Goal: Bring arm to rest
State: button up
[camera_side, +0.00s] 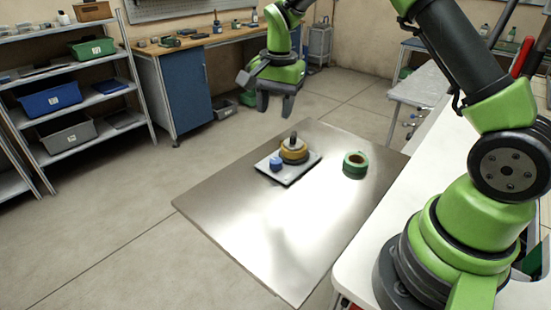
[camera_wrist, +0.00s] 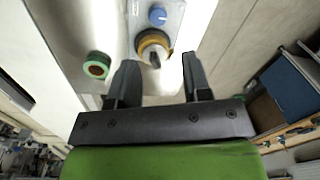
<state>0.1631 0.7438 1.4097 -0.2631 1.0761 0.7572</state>
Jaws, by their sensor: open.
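My gripper (camera_side: 274,103) hangs in the air above and behind the metal sheet (camera_side: 225,208), fingers apart and empty. Its two dark fingers also show apart in the wrist view (camera_wrist: 160,82). A yellow-brown tape reel (camera_side: 294,152) sits around a dark post on a light plate (camera_side: 290,179). A blue knob (camera_side: 276,163) is on the same plate, beside the reel. A green tape reel (camera_side: 355,163) lies on the sheet to the right of the plate, apart from it. In the wrist view the yellow reel (camera_wrist: 154,42), blue knob (camera_wrist: 157,16) and green reel (camera_wrist: 96,66) all show.
A white table (camera_side: 385,215) runs along the right of the metal sheet. A shelf with bins (camera_side: 50,99) stands at the left, and a workbench with a blue cabinet (camera_side: 187,90) at the back. The sheet's front half is bare.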

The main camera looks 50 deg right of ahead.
jog(key=s+a+r+n+t, duration=0.2)
jog(key=s+a+r+n, duration=0.1)
jog(key=s+r, duration=0.35)
jog(key=s+a+r+n+t, duration=0.2)
jog(key=s+a+r, duration=0.1)
jog(key=s+r, duration=0.3)
jog(key=s+a+r+n+t+y, duration=0.1)
jog(key=s+n, duration=0.4)
jog(key=s, duration=0.6)
jog(key=shift+s+a+r+t+y, duration=0.2)
jog(key=shift+a+r+t+y, duration=0.25)
jog(key=shift+a+t, duration=0.3)
